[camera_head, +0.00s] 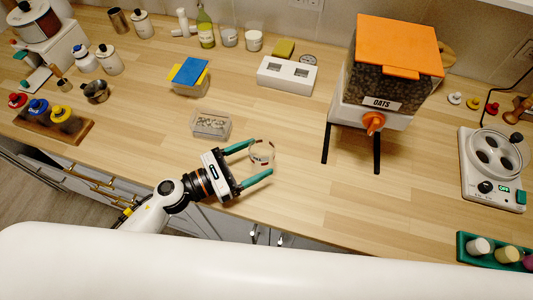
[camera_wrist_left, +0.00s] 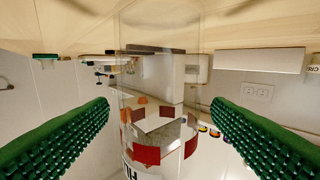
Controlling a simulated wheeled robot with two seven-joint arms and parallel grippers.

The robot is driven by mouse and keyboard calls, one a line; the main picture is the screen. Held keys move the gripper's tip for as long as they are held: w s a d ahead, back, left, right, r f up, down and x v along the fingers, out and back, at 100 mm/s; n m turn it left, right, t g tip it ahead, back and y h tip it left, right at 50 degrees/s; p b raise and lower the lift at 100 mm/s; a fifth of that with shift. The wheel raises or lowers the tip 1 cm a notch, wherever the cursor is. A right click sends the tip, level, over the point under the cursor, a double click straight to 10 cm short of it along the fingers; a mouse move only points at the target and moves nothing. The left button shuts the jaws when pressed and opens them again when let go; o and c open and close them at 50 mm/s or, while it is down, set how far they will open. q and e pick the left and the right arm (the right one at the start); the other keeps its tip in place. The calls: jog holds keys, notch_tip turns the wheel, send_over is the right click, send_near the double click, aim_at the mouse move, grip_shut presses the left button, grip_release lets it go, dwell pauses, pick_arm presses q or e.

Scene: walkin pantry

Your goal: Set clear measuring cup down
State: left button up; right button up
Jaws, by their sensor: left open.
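The clear measuring cup (camera_head: 262,150) stands on the wooden counter near its front edge. It is see-through, with red markings and dark lettering that show in the left wrist view (camera_wrist_left: 147,154). My left gripper (camera_head: 261,158) is open, with its green fingers on either side of the cup. In the left wrist view the cup lies between the two ridged fingers (camera_wrist_left: 160,122), with a visible gap on each side. My right gripper is not in view.
A clear bin (camera_head: 211,125) of small pale items stands just left of the gripper. An oats dispenser (camera_head: 375,122) on black legs stands to the right, and a white block (camera_head: 286,77) behind. The counter right of the cup is clear.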

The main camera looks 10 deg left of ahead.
pick_arm(q)
jog(key=b+v, duration=0.2)
jog(key=v, duration=0.4)
jog(key=shift+s+a+f, duration=0.15)
jog(key=shift+s+a, duration=0.1)
jog(key=shift+s+a+r, duration=0.2)
jog(key=shift+s+a, duration=0.1)
jog(key=shift+a, duration=0.2)
jog(key=shift+f, duration=0.1)
